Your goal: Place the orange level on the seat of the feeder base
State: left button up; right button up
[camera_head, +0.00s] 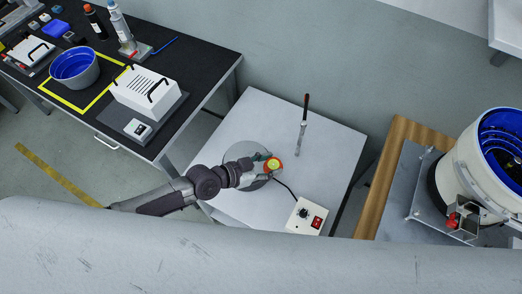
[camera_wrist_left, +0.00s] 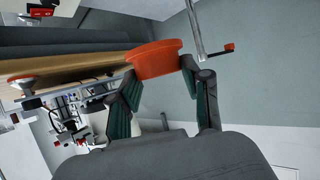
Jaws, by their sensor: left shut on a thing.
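The orange level (camera_head: 274,166) is a small round piece with a yellow-green centre in the head view. In the left wrist view the orange level (camera_wrist_left: 155,58) is between the two fingers. My left gripper (camera_head: 267,163) is shut on it; the gripper also shows in the wrist view (camera_wrist_left: 158,70). In the head view they overlap the right part of a round grey disc (camera_head: 232,172) on a white table, which may be the feeder base. I cannot tell the height of the level above it. My arm and gripper hide part of the disc. My right gripper is not in view.
A control box with a red switch (camera_head: 306,217) and cable lies at the table's front. A white drum with blue inside (camera_head: 474,150) stands at right. A black workbench (camera_head: 190,65) is at left. The white table's right side (camera_head: 335,165) is clear.

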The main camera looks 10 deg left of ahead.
pick_arm(q)
jog(key=w+a+f+b, duration=0.2)
jog(key=a+b, duration=0.1)
jog(key=b, duration=0.1)
jog(key=w+a+f+b, duration=0.2)
jog(key=a+b, duration=0.1)
jog(key=b, duration=0.1)
jog(key=w+a+f+b, duration=0.3)
jog(key=b, duration=0.1)
jog(key=shift+b, duration=0.35)
jog(key=shift+w+a, duration=0.1)
jog(key=shift+a, duration=0.1)
notch_tip(320, 180, down, 4)
jog(key=shift+r+b, duration=0.1)
jog(key=shift+b, duration=0.55)
jog(key=o, duration=1.2)
jog(key=shift+c, duration=0.2)
jog(key=b+v, duration=0.3)
jog(key=v, duration=0.9)
